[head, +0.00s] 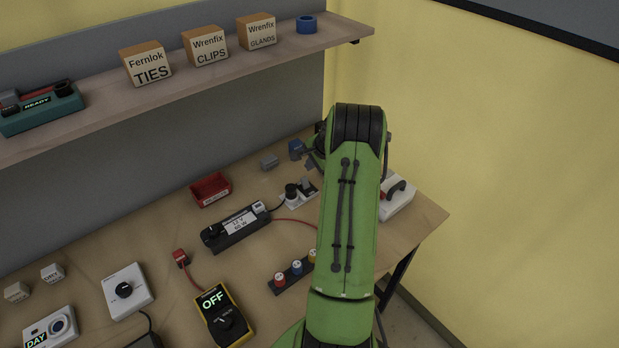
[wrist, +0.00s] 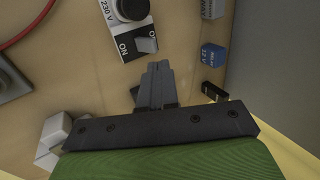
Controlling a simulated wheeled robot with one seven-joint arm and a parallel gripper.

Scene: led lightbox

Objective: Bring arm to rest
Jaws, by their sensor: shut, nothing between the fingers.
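My green arm (head: 343,220) reaches over the right part of the workbench and hides part of it. In the wrist view my gripper (wrist: 158,68) has its two dark fingers together with nothing between them. The fingertips point at the bench just beside a white 230 V switch box (wrist: 118,43), which carries a dark round plug or knob and a grey rocker by the word ON. The box also shows in the head view (head: 311,201), left of my arm. In the head view my gripper is mostly hidden behind the arm.
A blue block (wrist: 213,57) and a grey block (wrist: 212,8) stand near the fingers. A shelf (head: 200,80) with boxes is above.

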